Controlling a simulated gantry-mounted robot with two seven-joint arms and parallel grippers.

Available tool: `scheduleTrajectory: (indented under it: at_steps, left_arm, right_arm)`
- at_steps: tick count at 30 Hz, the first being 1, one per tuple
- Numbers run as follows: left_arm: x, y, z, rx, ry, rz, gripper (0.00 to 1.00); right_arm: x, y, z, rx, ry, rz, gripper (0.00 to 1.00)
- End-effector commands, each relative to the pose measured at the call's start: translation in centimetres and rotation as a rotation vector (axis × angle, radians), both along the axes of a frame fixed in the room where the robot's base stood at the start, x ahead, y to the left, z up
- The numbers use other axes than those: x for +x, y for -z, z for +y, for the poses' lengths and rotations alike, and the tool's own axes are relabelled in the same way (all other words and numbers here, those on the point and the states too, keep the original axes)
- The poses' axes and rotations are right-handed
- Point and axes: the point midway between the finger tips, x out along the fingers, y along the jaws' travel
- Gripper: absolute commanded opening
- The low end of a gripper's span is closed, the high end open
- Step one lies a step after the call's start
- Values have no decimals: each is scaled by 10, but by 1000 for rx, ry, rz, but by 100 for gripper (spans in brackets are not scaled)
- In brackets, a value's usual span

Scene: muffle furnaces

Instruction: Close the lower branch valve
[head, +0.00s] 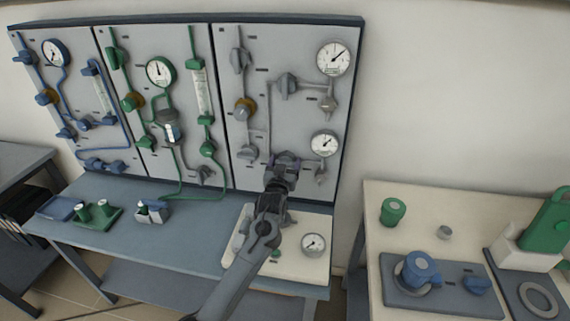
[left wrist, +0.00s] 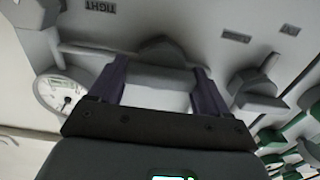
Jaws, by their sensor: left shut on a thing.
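The lower branch valve is a grey knob on the right-hand wall panel. In the left wrist view its grey handle (left wrist: 165,52) lies between the two fingers of my left gripper (left wrist: 157,75). In the head view my left gripper (head: 285,160) reaches up to the panel's lower part, left of the lower round gauge (head: 324,143). It covers the valve there. The gripper is shut on the handle. The handle's exact turn angle is hard to tell. My right gripper is not in view.
Another grey valve (left wrist: 258,90) sits close beside the gripper. Grey pipes and other valves (head: 286,86) surround it on the panel. Below, a bench (head: 150,235) carries a white board with a gauge (head: 313,244). A beige table (head: 420,215) stands at right.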

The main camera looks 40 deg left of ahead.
Motion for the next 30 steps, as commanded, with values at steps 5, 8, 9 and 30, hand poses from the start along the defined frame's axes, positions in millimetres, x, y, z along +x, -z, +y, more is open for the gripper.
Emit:
scheduleTrajectory:
  at_steps: [5,8,9,30]
  left_arm:
    - [0,0,0,-7,0,-4,47]
    - [0,-1,0,-25,-1,-13,47]
    - [0,-1,0,-37,-1,-18,47]
    - [-1,-1,2,-532,-1,-275,47]
  right_arm:
    - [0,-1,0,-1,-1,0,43]
    - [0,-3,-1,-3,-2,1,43]
    - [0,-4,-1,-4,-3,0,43]
    - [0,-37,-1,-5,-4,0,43]
